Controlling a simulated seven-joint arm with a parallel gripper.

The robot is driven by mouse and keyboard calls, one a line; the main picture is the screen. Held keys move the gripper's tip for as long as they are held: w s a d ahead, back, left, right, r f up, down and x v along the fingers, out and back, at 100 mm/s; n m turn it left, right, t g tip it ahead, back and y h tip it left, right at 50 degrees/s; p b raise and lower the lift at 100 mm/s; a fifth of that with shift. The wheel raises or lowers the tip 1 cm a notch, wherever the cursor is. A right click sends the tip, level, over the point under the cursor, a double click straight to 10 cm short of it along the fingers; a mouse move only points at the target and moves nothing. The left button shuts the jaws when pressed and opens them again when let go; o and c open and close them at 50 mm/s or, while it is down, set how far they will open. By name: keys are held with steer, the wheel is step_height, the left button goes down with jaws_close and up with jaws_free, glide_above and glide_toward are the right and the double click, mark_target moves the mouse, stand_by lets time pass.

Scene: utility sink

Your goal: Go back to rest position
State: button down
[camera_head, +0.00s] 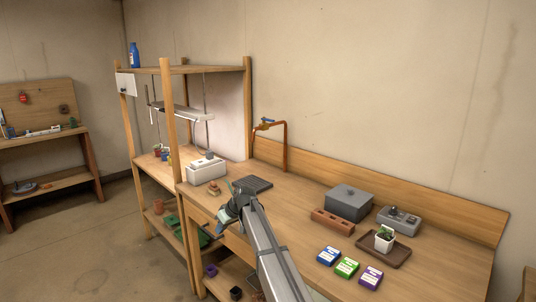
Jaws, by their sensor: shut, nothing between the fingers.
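My gripper (226,214) is at the end of my grey arm, which reaches up from the bottom middle of the picture. It is over the left part of the wooden bench (300,212), near the front edge. The gripper is shut with nothing held. It is small in this view, and its fingers point left and away from me. The arm hides part of the bench front and the shelf below.
A dark grid mat (252,184) and a white box (206,170) are close to the gripper. On the right are a grey box (348,202), a brick (332,222), a plant tray (383,252) and colored packets (346,268). A wooden post (170,120) stands left.

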steer(key=s+a+f, duration=0.6)
steer(key=s+f, duration=0.4)
steer(key=s+d+f+m+g+h, duration=0.2)
steer(key=s+d+f, duration=0.7)
steer(key=d+f, duration=0.3)
steer(key=s+d+f+m+g+h, duration=0.1)
steer(key=s+d+f+m, duration=0.1)
steer(key=s+d+f, duration=0.95)
steer(key=s+d+f+m+g+h, duration=0.1)
steer(key=s+d+f+g, duration=0.1)
steer(key=s+d+f, duration=0.4)
steer(key=s+d+f+m+g+h, duration=0.15)
steer(key=s+d+f, duration=0.3)
steer(key=s, duration=0.45)
steer(key=s+d+f+m+g, duration=0.1)
steer(key=s+d, duration=0.2)
steer(key=s, duration=0.6)
steer(key=s+d+f+m+g, duration=0.1)
steer(key=s+d, duration=0.3)
steer(key=s, duration=0.6)
steer(key=shift+d+f+m+g+h, duration=0.15)
steer(key=shift+m+g+h, duration=0.2)
steer(key=shift+m, duration=0.2)
steer(key=shift+s, duration=0.1)
